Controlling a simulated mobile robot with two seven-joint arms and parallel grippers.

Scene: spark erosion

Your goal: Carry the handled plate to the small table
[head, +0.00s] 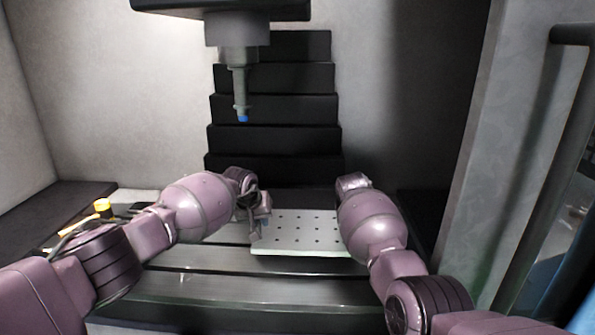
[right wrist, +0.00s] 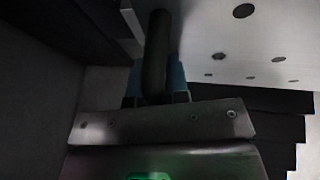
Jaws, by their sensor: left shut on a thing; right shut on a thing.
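The handled plate (head: 300,238) is a pale flat plate with rows of dark holes, over the machine's slotted bed in the head view. Its underside or face also shows in the right wrist view (right wrist: 225,22). My left gripper (head: 263,222) is at the plate's left edge and shut on its left handle, which is mostly hidden. My right gripper (right wrist: 157,82) has blue fingertips shut on a dark round handle (right wrist: 158,38) beside the plate. In the head view my right arm hides that gripper and handle. I cannot tell whether the plate touches the bed.
The slotted metal bed (head: 215,288) spans the front. A machine head with a blue-tipped tool (head: 241,95) hangs above, behind the plate. Black stepped covers (head: 272,108) rise at the back. A yellow item (head: 102,206) lies at left. A grey wall edge (head: 505,150) stands at right.

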